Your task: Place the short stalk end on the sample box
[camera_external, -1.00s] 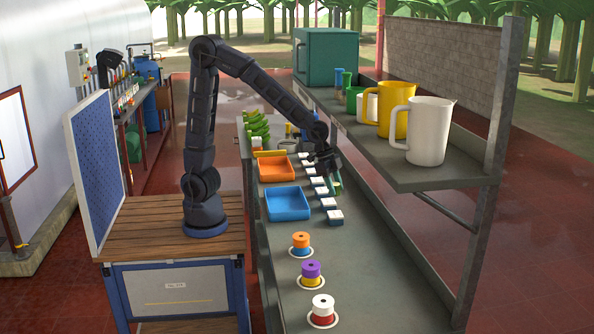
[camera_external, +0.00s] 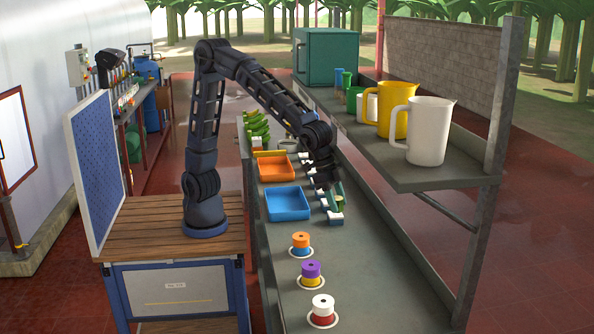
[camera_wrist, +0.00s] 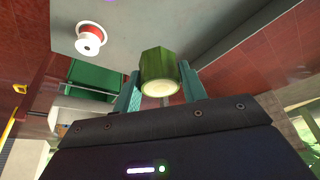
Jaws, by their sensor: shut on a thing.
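My gripper (camera_external: 336,203) is shut on a short green stalk end (camera_wrist: 155,65). In the wrist view the stalk sits between the two teal fingers, its pale cut face toward the camera. In the external view it shows only as a small green patch (camera_external: 341,203). The gripper is just above the nearest white-topped sample box (camera_external: 336,219) in a row on the bench. I cannot tell whether the stalk touches that box. The arm and gripper partly hide the other boxes.
A blue tray (camera_external: 287,203) and an orange tray (camera_external: 275,169) lie left of the row. Coloured spools (camera_external: 311,271) stand toward the front of the bench (camera_external: 370,290). A shelf with a yellow jug (camera_external: 396,108) and a white jug (camera_external: 427,133) overhangs at the right.

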